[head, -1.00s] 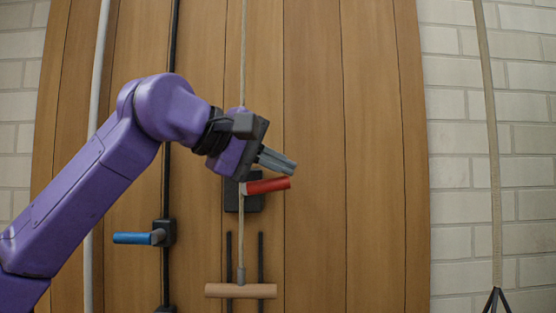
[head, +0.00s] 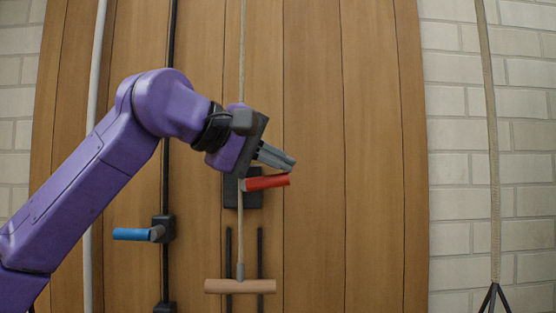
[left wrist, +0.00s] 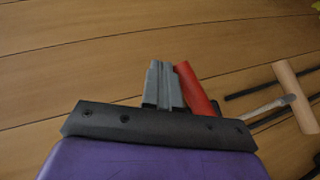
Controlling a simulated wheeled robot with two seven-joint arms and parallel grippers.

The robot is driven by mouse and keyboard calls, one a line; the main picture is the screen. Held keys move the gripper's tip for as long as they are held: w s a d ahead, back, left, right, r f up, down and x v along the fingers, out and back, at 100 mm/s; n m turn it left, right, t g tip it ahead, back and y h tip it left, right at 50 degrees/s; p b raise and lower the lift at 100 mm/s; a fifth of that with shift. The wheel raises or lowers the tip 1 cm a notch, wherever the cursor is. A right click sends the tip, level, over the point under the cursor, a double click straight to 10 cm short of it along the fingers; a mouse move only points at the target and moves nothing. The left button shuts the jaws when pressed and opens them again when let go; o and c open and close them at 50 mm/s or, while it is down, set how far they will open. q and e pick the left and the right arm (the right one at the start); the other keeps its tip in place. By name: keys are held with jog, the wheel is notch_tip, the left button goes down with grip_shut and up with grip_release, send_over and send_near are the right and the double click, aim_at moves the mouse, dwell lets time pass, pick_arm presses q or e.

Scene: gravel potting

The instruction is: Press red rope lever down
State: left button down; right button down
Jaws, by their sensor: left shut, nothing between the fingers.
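The red lever (head: 266,183) sticks out to the right from a dark block (head: 230,195) on the rope in the head view, tilted slightly up at its right end. My left gripper (head: 277,157) is shut and empty, its grey fingers just above the red lever. In the left wrist view the shut fingers (left wrist: 163,84) lie right beside the red lever (left wrist: 196,90). I cannot tell whether they touch it. The rope (head: 242,60) runs vertically behind my gripper. My right gripper is not in view.
A blue lever (head: 133,235) sits on a black pipe to the left. A wooden T-handle (head: 240,286) hangs on the rope below, between two dark rods; it also shows in the left wrist view (left wrist: 295,95). The wooden panel (head: 350,150) to the right is clear.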

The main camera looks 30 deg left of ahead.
pick_arm(q)
jog(key=r+p, duration=0.2)
jog(key=a+r+p, duration=0.1)
jog(key=r+p, duration=0.1)
jog(key=r, duration=0.1)
jog(key=shift+w, duration=0.2)
jog(key=s+d+r, duration=0.1)
jog(key=s+r, duration=0.4)
jog(key=r, duration=0.2)
jog(key=shift+s+d+b, duration=0.2)
jog(key=shift+b, duration=0.2)
